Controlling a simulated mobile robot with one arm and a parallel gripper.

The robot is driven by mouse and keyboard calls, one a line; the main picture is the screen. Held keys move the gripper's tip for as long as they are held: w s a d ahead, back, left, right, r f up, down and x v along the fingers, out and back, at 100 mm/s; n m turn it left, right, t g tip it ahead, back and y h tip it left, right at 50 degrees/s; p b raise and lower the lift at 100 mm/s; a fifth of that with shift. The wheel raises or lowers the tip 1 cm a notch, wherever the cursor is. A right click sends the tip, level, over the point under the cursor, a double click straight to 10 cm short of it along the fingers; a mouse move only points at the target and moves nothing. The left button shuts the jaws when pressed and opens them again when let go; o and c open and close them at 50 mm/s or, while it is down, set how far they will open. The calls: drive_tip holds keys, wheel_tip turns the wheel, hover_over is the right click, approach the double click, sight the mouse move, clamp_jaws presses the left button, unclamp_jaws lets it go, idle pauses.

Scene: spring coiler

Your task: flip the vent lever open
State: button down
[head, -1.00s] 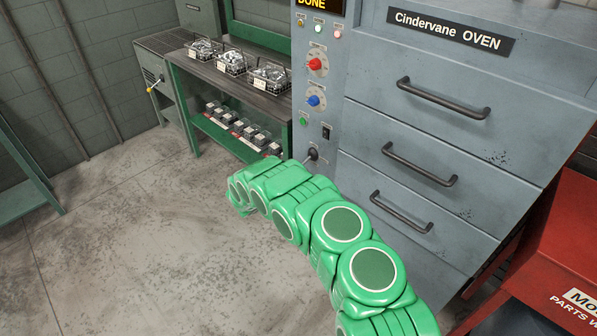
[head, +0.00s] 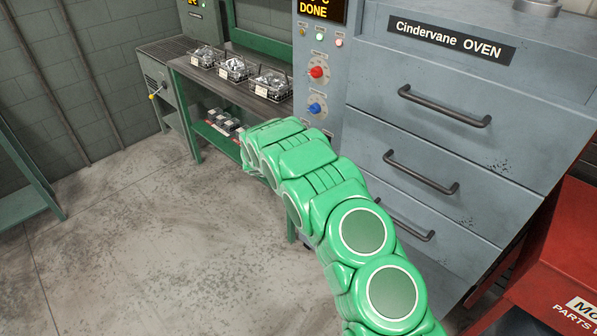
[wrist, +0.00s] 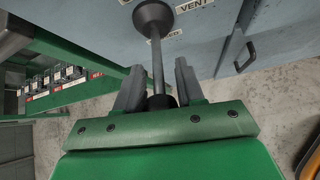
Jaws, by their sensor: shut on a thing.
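The vent lever (wrist: 158,70) shows in the wrist view as a dark rod coming from a round black boot (wrist: 154,16) on the grey oven panel. Its dark knob end (wrist: 161,102) lies between the two grey fingers of my gripper (wrist: 158,66), close to the palm. My gripper is shut on the lever. A "VENT" label (wrist: 196,5) is beside the boot, and a second label lies partly behind the rod. In the head view my green arm hides both the lever and the gripper fingers.
The Cindervane oven (head: 445,75) has several drawers with protruding black handles (head: 445,107). A green bench (head: 262,95) with wire baskets of parts stands left of the panel. A red parts bin (head: 550,270) is at right. The floor at left is clear.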

drive_tip(key=shift+w+d+r+g, duration=0.1)
drive_tip(key=shift+w+r+g, duration=0.05)
drive_tip(key=shift+r+g, duration=0.2)
drive_tip(key=shift+d+r+y, duration=0.1)
drive_tip(key=shift+y, duration=0.2)
drive_tip(key=c, duration=0.8)
unclamp_jaws()
drive_tip(key=shift+s+a+r, duration=0.3)
drive_tip(key=shift+s+a, duration=0.05)
drive_tip(key=shift+s, duration=0.05)
drive_tip(key=v, duration=0.6)
drive_tip(key=shift+r, duration=0.25)
drive_tip(key=shift+s+a, duration=0.1)
drive_tip(key=shift+a, duration=0.05)
